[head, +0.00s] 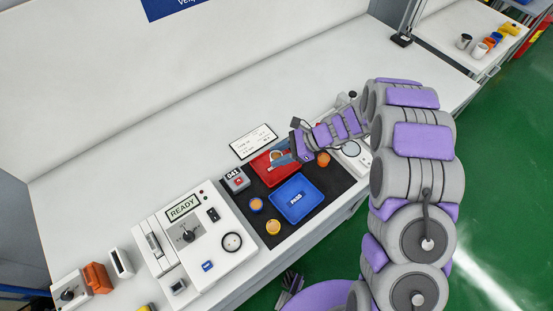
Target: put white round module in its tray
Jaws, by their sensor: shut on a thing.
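My gripper (283,154) reaches in from the right over the red tray (261,169) and is shut on a small pale round piece, which looks like the white round module (276,155). The fingers hide part of it, and its height above the red tray is hard to tell. The blue tray (291,207), marked PASS, lies just in front of the red tray on the dark mat. It looks empty apart from its label.
Orange-topped round modules stand on the mat (310,206): one right of the trays (323,159), two at the left (256,204) (273,227). A grey counter box (236,180) and a white READY tester (205,238) stand left. A white card (253,142) lies behind.

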